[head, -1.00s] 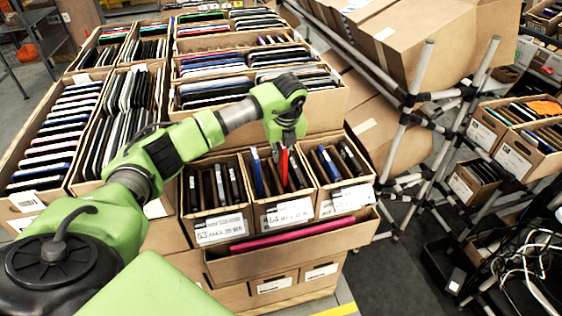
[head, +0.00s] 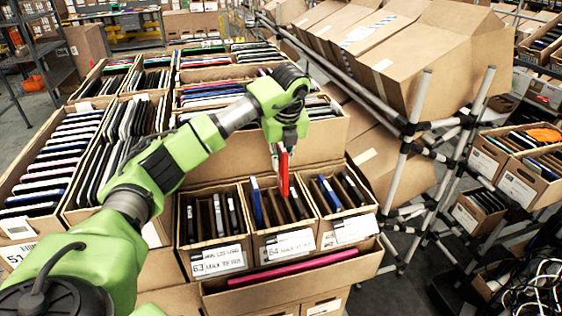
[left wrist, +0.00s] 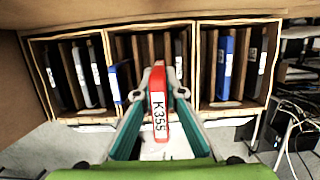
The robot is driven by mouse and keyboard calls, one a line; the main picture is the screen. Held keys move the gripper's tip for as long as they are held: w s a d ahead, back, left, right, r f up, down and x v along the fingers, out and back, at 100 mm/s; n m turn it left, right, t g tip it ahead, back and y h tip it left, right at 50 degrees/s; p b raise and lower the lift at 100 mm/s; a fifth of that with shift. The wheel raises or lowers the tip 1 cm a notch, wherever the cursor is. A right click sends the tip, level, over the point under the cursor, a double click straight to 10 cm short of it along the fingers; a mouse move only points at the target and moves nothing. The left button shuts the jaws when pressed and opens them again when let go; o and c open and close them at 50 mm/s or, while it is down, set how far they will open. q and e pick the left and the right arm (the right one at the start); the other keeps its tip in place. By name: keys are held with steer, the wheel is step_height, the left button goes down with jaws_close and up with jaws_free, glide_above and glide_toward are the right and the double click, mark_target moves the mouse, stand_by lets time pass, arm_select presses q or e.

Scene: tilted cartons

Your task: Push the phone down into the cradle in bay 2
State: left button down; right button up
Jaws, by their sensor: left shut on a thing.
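My left gripper (head: 284,147) is shut on a red phone (head: 284,175), held upright and narrow edge-on. In the left wrist view the phone (left wrist: 159,118) has a white label reading K355 and sits between the two fingertips (left wrist: 160,92). The phone is over the middle of three small cardboard boxes; the middle box (head: 285,246) holds dark and blue slabs between brown dividers. The phone's lower end overlaps the box opening in the head view; whether it is inside a slot I cannot tell. No marking for bay 2 is readable. My right gripper is not in view.
A left box (head: 218,262) and a right box (head: 346,230) flank the middle one, both with upright slabs. A pink slab (head: 300,270) lies in a low front tray. Larger boxes of devices stand behind. A pipe rack (head: 440,170) with cartons stands right.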

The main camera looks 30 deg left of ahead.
mark_target(281, 144)
arm_select(q)
steer(key=shift+r+p, duration=0.5)
steer(key=shift+r, duration=0.25)
steer(key=shift+r+p, duration=0.95)
steer(key=shift+r, duration=0.5)
